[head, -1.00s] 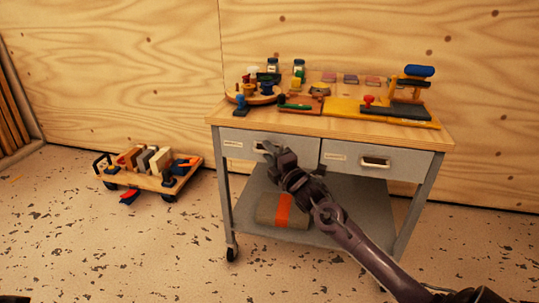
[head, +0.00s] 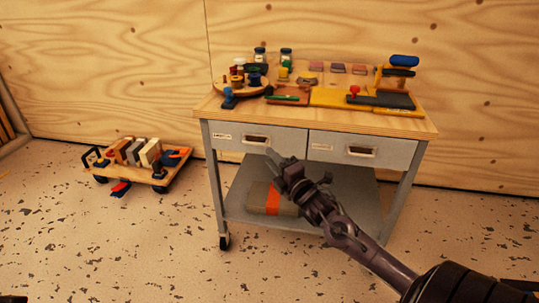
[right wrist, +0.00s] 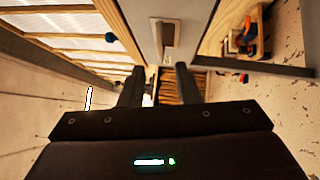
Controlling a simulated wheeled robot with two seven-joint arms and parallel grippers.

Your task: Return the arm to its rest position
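My right arm comes in from the lower right in the head view. Its gripper (head: 279,163) is in front of the workbench cart (head: 430,131), near the lower edge of the drawers. In the right wrist view the two fingers of the gripper (right wrist: 159,80) stand apart with nothing between them. A drawer handle (right wrist: 168,33) shows beyond them. My left gripper is not in view.
Both drawers, left (head: 228,136) and right (head: 323,148), look closed. Stamps, jars and pads cover the wooden top. A grey bundle with an orange band (head: 257,197) lies on the lower shelf. A loaded low dolly (head: 130,173) stands left on open floor.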

